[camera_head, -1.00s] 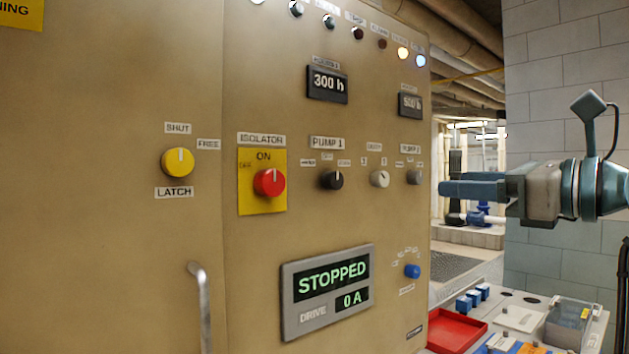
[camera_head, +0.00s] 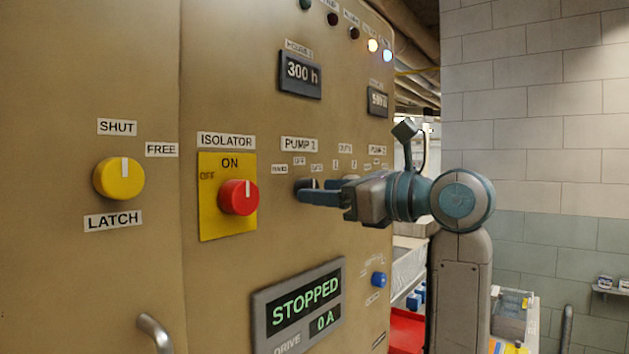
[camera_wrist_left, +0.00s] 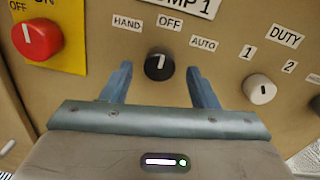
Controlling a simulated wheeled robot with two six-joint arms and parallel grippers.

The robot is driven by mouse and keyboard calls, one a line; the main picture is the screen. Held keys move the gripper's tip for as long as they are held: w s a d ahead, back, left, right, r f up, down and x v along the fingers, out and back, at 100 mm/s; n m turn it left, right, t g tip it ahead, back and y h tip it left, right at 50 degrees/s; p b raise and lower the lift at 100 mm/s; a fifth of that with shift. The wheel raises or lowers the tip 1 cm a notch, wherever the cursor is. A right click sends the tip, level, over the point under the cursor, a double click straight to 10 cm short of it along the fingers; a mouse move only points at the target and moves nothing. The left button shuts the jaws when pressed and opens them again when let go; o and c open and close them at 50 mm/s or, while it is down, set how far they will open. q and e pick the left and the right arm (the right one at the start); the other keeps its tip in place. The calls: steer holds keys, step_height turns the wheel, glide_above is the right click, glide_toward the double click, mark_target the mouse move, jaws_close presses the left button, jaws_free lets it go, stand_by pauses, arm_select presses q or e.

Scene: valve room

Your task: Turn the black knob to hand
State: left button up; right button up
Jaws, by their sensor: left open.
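The black knob (camera_wrist_left: 159,66) sits on the tan panel under the PUMP 1 plate. Its white mark points up to the OFF label (camera_wrist_left: 170,22). The HAND label (camera_wrist_left: 127,23) is at its upper left and the AUTO label (camera_wrist_left: 204,43) at its upper right. My left gripper (camera_head: 305,190) is open in front of the panel. In the head view the fingers hide most of the knob. My right gripper is not in view.
The red isolator knob (camera_head: 238,198) on its yellow plate (camera_head: 222,228) is left of the black knob. A pale DUTY knob (camera_wrist_left: 259,89) is close on the right. A yellow knob (camera_head: 119,179), a STOPPED display (camera_head: 295,305) and a door handle (camera_head: 154,332) are also on the panel.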

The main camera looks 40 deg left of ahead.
arm_select(q)
steer(key=shift+s+a, duration=0.2)
steer(key=shift+a, duration=0.9)
steer(key=shift+c, duration=0.2)
steer(key=shift+d, duration=0.1)
steer(key=c, duration=0.9)
steer(key=shift+n+b, duration=3.35)
steer(key=shift+n, duration=1.15)
steer(key=shift+c, duration=0.2)
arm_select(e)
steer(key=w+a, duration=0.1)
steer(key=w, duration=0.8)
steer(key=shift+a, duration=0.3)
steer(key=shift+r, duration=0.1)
